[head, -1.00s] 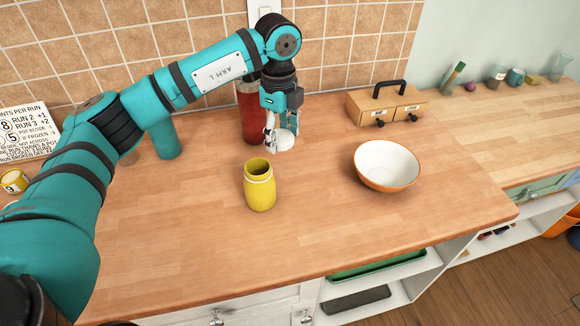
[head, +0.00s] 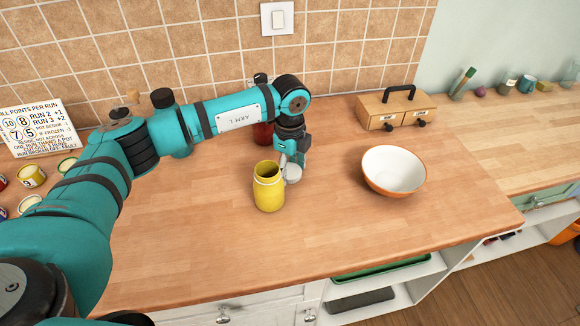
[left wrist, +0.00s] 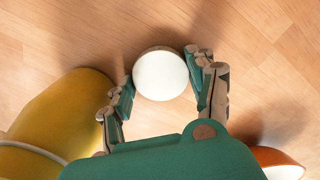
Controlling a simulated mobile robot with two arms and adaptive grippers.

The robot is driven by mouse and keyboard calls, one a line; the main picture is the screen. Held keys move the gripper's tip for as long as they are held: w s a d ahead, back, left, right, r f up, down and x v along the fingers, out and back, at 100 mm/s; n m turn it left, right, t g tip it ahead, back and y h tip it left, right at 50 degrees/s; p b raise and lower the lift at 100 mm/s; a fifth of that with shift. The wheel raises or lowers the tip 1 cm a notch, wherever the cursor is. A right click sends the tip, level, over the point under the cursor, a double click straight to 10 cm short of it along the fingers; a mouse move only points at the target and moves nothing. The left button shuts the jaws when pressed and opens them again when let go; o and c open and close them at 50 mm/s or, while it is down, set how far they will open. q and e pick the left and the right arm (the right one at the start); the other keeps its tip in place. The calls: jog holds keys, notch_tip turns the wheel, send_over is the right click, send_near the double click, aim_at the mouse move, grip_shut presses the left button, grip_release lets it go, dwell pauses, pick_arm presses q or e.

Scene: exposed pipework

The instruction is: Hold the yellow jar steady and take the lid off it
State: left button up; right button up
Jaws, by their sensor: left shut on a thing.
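The yellow jar (head: 269,190) stands upright on the wooden counter with its mouth open and uncovered. My left gripper (head: 291,164) is low, just right of and behind the jar. It is shut on a round white lid (head: 293,174), partly hidden by the fingers and the jar. In the left wrist view the lid (left wrist: 160,75) sits between the two fingers, and the jar (left wrist: 62,105) is at the left. Whether the lid touches the counter I cannot tell. My right gripper is not in view.
A white and orange bowl (head: 394,170) stands to the right. A red container (head: 263,134) stands behind my left arm. Several small pots and a sign (head: 36,128) are at the far left. The front counter is clear.

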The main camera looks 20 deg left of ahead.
pick_arm(q)
jog(key=shift+f, duration=0.1)
jog(key=o, duration=1)
